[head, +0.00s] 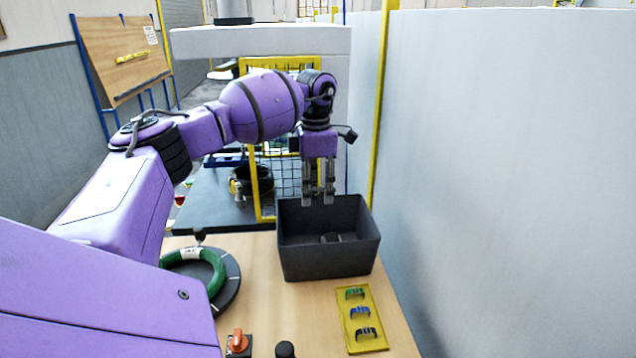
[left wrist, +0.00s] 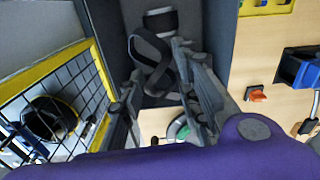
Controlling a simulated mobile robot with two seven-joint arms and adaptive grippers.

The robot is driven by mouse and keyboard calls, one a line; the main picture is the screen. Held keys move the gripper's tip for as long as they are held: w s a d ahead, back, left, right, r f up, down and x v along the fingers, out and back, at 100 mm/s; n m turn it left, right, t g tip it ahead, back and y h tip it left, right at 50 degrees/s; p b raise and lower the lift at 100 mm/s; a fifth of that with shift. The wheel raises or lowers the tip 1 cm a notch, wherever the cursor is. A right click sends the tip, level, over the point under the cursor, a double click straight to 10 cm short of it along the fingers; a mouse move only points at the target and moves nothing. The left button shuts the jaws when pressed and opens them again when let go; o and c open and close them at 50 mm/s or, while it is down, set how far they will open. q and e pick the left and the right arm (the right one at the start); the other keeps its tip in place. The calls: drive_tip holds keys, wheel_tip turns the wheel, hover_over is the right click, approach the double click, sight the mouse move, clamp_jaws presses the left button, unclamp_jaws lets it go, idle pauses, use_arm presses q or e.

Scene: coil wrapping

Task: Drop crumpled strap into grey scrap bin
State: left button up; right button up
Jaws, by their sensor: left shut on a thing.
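The grey scrap bin (head: 328,262) stands open on the wooden table, and its walls also show in the left wrist view (left wrist: 214,28). My left gripper (head: 318,196) points down over the bin's back part, its fingertips near rim height. In the left wrist view, the gripper (left wrist: 158,82) is shut on the crumpled strap (left wrist: 150,50), a dark looped band that hangs over the bin's inside. The strap is hard to make out in the head view. A dark round piece (left wrist: 160,20) with a pale band lies in the bin. My right gripper is not in view.
A green coil (head: 209,268) sits on a dark turntable left of the bin. A yellow tray (head: 362,318) with several coloured clips lies in front. A yellow-framed mesh guard (head: 262,185) stands behind the bin, and a pale wall (head: 500,170) is at the right.

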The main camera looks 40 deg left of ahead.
sight(316, 187)
use_arm(q)
drive_tip(key=o, duration=1)
wheel_tip(316, 187, up, 12)
idle(0.6)
